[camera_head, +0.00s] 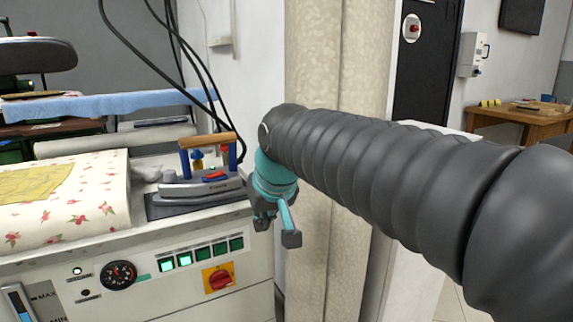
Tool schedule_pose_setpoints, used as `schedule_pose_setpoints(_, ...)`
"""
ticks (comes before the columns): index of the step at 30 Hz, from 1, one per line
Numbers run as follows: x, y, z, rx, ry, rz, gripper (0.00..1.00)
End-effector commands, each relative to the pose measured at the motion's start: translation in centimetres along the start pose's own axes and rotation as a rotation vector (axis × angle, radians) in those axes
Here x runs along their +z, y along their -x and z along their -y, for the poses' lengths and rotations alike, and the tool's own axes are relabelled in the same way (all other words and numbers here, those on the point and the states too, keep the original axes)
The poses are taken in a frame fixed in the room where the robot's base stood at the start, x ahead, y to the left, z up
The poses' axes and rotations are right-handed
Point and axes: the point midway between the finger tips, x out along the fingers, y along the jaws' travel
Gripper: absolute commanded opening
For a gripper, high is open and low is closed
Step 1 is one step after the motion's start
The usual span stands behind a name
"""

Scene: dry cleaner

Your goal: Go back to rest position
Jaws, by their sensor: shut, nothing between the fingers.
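My gripper (276,232) hangs at the end of my dark ribbed arm, a little right of the picture's middle-left, in front of the pressing table's right edge and the beige column. It is turquoise with dark grey fingers that point down. The fingers hold nothing. My arm stretches in from the right edge of the picture and hides part of the column and the wall behind it.
An iron (204,185) with a wooden handle rests on the pressing table (180,225), close left of my gripper. A flowered cloth (95,205) covers the table's left part. A beige column (325,75) stands behind my arm. A wooden table (500,115) is far right.

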Motion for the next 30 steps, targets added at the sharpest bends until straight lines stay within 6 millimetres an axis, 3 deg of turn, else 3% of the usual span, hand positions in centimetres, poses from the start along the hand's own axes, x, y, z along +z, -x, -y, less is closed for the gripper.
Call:
schedule_pose_setpoints(1,2.7,-0.1,-1.4,0.015,-0.021,0.018,0.0)
schedule_pose_setpoints(6,11.8,-0.8,-5.0,0.061,-0.091,0.075,0.0)
schedule_pose_setpoints(12,22.4,-1.1,-8.0,0.119,-0.198,0.117,0.0)
schedule_pose_setpoints(15,26.6,-0.9,-8.9,0.148,-0.255,0.121,0.0)
schedule_pose_setpoints(19,29.4,-0.1,-9.8,0.184,-0.315,0.097,0.0)
schedule_pose_setpoints(23,29.5,1.3,-10.6,0.216,-0.355,0.049,0.0)
schedule_pose_setpoints(30,29.6,1.5,-11.0,0.225,-0.37,0.047,0.0)
